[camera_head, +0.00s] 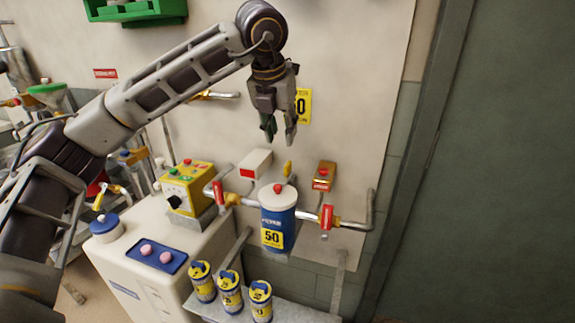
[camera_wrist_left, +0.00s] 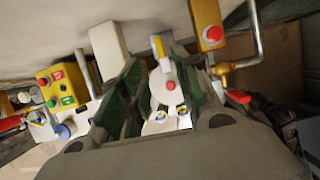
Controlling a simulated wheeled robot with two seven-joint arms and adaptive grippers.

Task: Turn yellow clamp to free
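A small yellow clamp (camera_head: 287,168) stands upright just behind the lid of the blue canister (camera_head: 278,222) marked 50. It also shows in the left wrist view (camera_wrist_left: 158,46), above the canister's white lid (camera_wrist_left: 170,86) with its red knob. My left gripper (camera_head: 279,134) points down, above the clamp and apart from it. Its fingers are spread with nothing between them; in the left wrist view they (camera_wrist_left: 165,95) frame the canister lid from both sides. My right gripper is not seen.
Pipes with red-handled valves (camera_head: 326,217) flank the canister. A yellow button box (camera_head: 188,187) is to the left, and an orange box (camera_head: 324,175) to the right. Several small cans (camera_head: 231,292) stand in front. The wall is close behind.

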